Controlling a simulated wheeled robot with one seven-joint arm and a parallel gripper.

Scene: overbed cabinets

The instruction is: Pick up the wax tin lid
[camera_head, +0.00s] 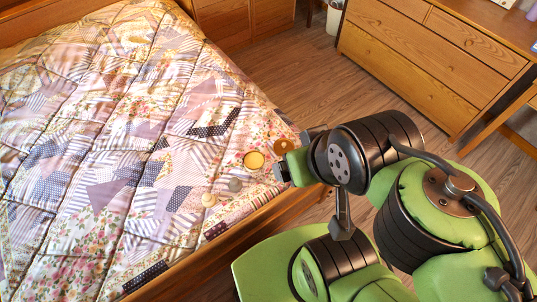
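Several small round items lie on the quilt near the bed's right edge. One is a yellow disc with a darker rim (254,160), which looks like a tin or its lid. A brown disc (283,147) lies to its upper right, close to my arm. A grey round piece (235,185) and a small cream one (208,200) lie to its lower left. I cannot tell for sure which one is the wax tin lid. The end of my arm, with my gripper (292,158), is just right of the yellow disc in the picture. Its fingers are not clear, and no held item shows.
The patchwork quilt (100,130) covers the bed, with a wooden side rail (190,256) along its edge. A wooden dresser (430,60) stands at upper right, and a white bin (334,17) beside it. Wood floor (290,75) lies open between bed and dresser.

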